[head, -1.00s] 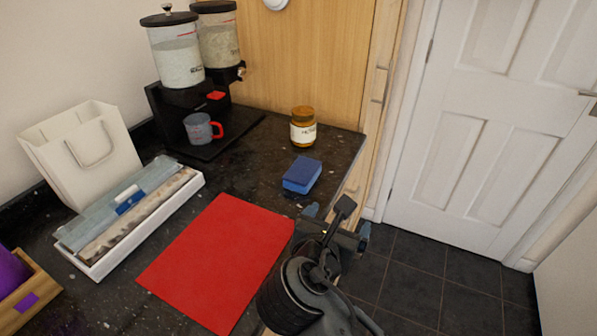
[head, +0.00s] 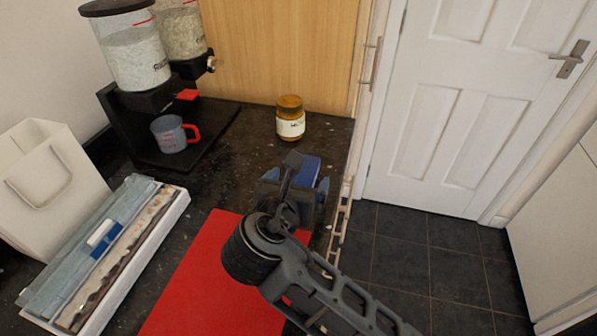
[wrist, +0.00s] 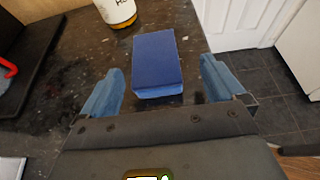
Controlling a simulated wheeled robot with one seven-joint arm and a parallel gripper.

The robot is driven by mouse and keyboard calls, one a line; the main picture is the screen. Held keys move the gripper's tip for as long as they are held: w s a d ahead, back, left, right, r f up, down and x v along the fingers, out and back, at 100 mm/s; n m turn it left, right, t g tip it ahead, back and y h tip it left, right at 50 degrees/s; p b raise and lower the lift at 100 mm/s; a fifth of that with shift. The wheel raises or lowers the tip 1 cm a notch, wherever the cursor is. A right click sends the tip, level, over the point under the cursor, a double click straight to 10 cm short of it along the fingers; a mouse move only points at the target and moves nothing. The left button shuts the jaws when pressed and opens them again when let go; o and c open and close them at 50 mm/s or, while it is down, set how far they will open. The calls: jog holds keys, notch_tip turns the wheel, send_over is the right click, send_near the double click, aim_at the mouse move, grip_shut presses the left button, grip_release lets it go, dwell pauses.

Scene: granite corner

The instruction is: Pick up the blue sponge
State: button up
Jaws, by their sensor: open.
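The blue sponge (wrist: 156,62) lies flat on the dark speckled counter, with a darker blue top and lighter blue sides. In the wrist view it sits ahead of and between the two finger lines of my gripper (wrist: 162,92), with a gap on each side. The fingers are apart and hold nothing. In the head view my gripper (head: 294,190) covers much of the sponge (head: 308,169), and only part of its blue top shows. Whether the sponge's near end is between the fingertips is hard to tell.
An amber jar (head: 290,120) stands behind the sponge. A red mat (head: 205,275) lies at the front. A grey cup (head: 170,134) with a red handle stands under the dispenser (head: 136,55). A white tray (head: 150,237) and bag (head: 45,185) are left. The counter's right edge is close.

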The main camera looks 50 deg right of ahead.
aim_at(299, 176)
jog(key=x, duration=0.5)
jog(key=shift+w+a+f, duration=0.1)
jog(key=shift+w+f, duration=0.1)
jog(key=shift+w, duration=0.2)
jog(key=c, duration=1)
